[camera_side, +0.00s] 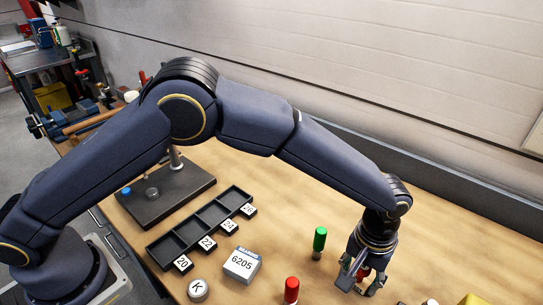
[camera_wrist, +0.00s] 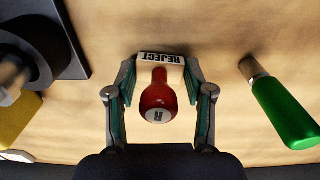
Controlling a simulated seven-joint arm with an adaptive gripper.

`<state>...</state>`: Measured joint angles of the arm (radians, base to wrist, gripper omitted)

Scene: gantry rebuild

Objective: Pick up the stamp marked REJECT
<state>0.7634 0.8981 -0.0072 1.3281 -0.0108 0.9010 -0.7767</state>
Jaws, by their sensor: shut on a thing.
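The stamp marked REJECT (camera_wrist: 158,98) has a red knob with an "R" on its end and a pale block lettered REJECT. In the wrist view it stands between the two fingers of my gripper (camera_wrist: 160,76), which is shut on its block. In the side view my gripper (camera_side: 362,276) points down at the right of the table, and only a little red of the stamp shows there. I cannot tell whether the stamp touches the table.
A green-handled tool (camera_side: 319,240) stands left of my gripper, also seen in the wrist view (camera_wrist: 285,110). A red-handled one (camera_side: 291,290) stands nearer the front. A 6205 box (camera_side: 241,264), a K disc (camera_side: 198,290) and a compartment tray (camera_side: 163,251) lie further left.

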